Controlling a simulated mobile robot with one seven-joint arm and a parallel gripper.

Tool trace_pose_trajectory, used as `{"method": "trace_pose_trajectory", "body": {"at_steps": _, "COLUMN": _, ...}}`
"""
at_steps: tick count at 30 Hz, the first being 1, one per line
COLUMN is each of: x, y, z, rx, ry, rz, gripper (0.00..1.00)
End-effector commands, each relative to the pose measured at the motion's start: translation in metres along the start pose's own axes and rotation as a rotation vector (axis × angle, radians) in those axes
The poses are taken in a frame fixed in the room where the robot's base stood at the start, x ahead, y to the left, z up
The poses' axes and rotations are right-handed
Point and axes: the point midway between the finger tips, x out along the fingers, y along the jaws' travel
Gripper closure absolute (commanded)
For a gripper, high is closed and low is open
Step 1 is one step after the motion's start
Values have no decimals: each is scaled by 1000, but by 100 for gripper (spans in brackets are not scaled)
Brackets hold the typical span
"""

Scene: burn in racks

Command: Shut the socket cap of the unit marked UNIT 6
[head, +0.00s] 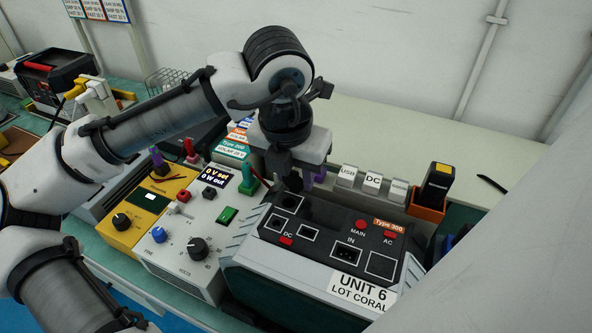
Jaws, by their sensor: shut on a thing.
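The unit marked UNIT 6 (330,255) stands at the front centre, a grey box with a black top panel and a "LOT CORAL" label. Its panel has several square-framed sockets, an IN inlet (346,254) and red marks for MAIN, DC and AC. My gripper (293,182) points down at the panel's back left corner, just behind the round socket (289,201). It is shut on a small dark piece there. The fingers hide most of it, so I cannot tell for sure whether it is the socket cap. A purple piece (319,178) shows beside the fingers.
A grey supply (190,240) with knobs and a yellow meter (135,215) stand close on the left. Behind are white blocks marked USB and DC (372,183). An orange holder (427,208) with a black-and-yellow device stands right. The pale bench top behind is mostly clear.

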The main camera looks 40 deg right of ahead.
Motion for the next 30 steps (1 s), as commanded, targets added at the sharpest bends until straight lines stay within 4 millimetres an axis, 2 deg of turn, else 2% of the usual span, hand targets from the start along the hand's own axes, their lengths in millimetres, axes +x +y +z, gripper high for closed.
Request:
{"method": "trace_pose_trajectory", "body": {"at_steps": 18, "x": 12, "y": 1, "z": -28, "rx": -3, "ry": -577, "rz": -1, "gripper": 89}}
{"method": "trace_pose_trajectory", "body": {"at_steps": 30, "x": 16, "y": 0, "z": -38, "rx": -1, "ry": -841, "rz": 1, "gripper": 89}}
